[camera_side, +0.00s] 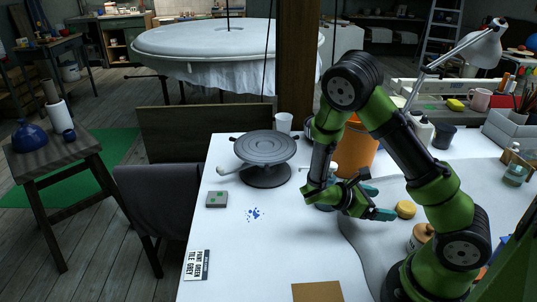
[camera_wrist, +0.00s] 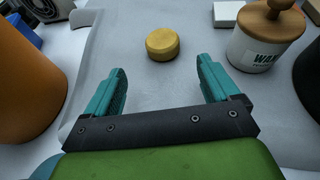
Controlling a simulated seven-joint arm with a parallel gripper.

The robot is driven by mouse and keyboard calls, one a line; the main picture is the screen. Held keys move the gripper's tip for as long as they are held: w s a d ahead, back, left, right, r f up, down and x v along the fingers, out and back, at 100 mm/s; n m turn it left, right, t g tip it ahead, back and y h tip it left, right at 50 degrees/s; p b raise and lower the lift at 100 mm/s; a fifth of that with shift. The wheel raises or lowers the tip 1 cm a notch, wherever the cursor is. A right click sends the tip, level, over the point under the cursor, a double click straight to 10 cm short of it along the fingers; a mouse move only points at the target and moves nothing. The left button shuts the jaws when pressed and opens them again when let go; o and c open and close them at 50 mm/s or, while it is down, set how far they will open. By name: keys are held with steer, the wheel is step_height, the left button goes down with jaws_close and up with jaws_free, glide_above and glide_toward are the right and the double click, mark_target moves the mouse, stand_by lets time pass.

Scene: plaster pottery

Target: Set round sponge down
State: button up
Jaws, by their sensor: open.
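The round yellow sponge (camera_side: 405,209) lies flat on a grey sheet (camera_wrist: 105,45) on the white worktable. In the wrist view the sponge (camera_wrist: 162,44) sits just beyond the fingertips, roughly centred between them. My gripper (camera_side: 379,202) is open, with its teal fingers spread and pointing toward the sponge in the side view. In the wrist view my gripper (camera_wrist: 161,68) has nothing between its fingers. The sponge appears apart from both fingers.
An orange bucket (camera_side: 357,150) stands behind my gripper. A lidded white jar (camera_wrist: 265,38) stands right of the sponge in the wrist view. A grey turntable (camera_side: 265,148) is farther left.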

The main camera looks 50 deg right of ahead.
mark_target(402, 207)
steer(key=x, duration=0.8)
steer(key=shift+s+d, duration=0.2)
steer(key=shift+s, duration=0.2)
steer(key=shift+c, duration=0.5)
steer(key=c, duration=1.1)
steer(key=shift+r, duration=0.1)
